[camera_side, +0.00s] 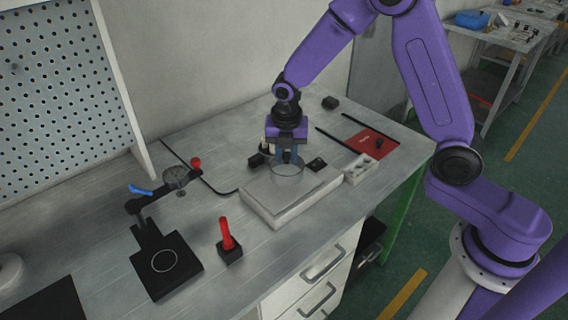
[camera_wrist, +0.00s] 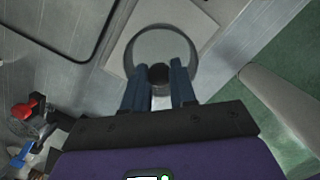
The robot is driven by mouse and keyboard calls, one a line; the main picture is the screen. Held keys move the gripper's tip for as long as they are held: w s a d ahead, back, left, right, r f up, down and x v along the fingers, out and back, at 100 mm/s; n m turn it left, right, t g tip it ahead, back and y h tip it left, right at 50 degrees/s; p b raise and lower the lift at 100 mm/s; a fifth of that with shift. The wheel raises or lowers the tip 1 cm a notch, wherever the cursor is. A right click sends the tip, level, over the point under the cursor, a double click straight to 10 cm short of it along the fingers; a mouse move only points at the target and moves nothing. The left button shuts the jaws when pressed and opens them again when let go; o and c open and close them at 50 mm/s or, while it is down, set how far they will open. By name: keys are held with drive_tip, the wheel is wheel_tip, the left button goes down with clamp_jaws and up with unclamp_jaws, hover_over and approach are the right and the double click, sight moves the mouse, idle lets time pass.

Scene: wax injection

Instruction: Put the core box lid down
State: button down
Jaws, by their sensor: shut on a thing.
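My gripper (camera_side: 288,156) points down over a pale flat slab (camera_side: 262,209). Its blue fingers (camera_wrist: 159,76) are shut on a dark knob in the wrist view. The knob appears to belong to the core box lid (camera_wrist: 135,47), a round piece with a darker rim. In the side view the lid (camera_side: 288,174) looks clear and round, just under the fingertips. It is over the slab (camera_wrist: 199,15), but I cannot tell whether it touches it. The fingers hide part of the lid.
A white block with holes (camera_side: 361,169) and a red mat (camera_side: 372,142) lie right of the slab. At the front left are a black plate with a ring (camera_side: 185,276), a red-handled tool (camera_side: 227,234) and a dial gauge (camera_side: 176,178). The bench between them is clear.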

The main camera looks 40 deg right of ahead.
sight(284, 162)
drive_tip(key=shift+w+a+f, duration=0.1)
drive_tip(key=shift+w+f, duration=0.2)
drive_tip(key=shift+f, duration=0.1)
drive_tip(key=shift+w+f, duration=0.1)
drive_tip(key=shift+f, duration=1.5)
drive_tip(key=shift+f, duration=0.15)
drive_tip(key=c, duration=0.9)
unclamp_jaws()
wheel_tip(284, 162, up, 12)
drive_tip(key=s+a, duration=0.1)
drive_tip(key=shift+s+a, duration=0.15)
drive_tip(key=shift+s, duration=0.1)
